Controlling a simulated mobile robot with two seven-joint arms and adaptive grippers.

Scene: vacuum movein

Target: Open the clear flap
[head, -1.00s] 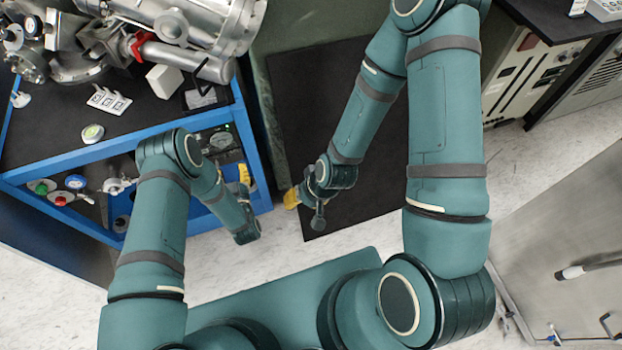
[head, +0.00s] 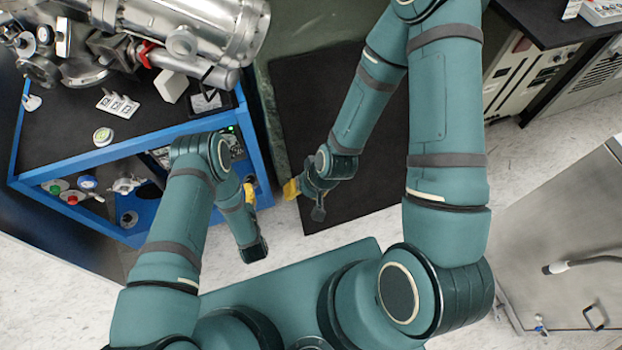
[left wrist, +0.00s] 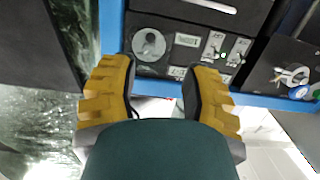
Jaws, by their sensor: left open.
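My left gripper (left wrist: 160,68) is open and empty in the left wrist view, with its two yellow fingers apart. Beyond and between them is a black control panel (left wrist: 165,68) with a round dial, a small display and switches. I cannot make out a clear flap on it for certain. In the head view my left gripper (head: 249,194) is beside the right front of the blue-framed cabinet (head: 100,157), mostly hidden by my arm. My right gripper (head: 291,189) is over the floor near the dark mat's edge, and its jaws cannot be made out.
Metal vacuum hardware (head: 180,30) stands on the cabinet's black top. Knobs and valves (head: 88,183) are on its front. A dark mat (head: 340,130) lies on the floor to its right. A grey metal unit (head: 560,230) stands at the right.

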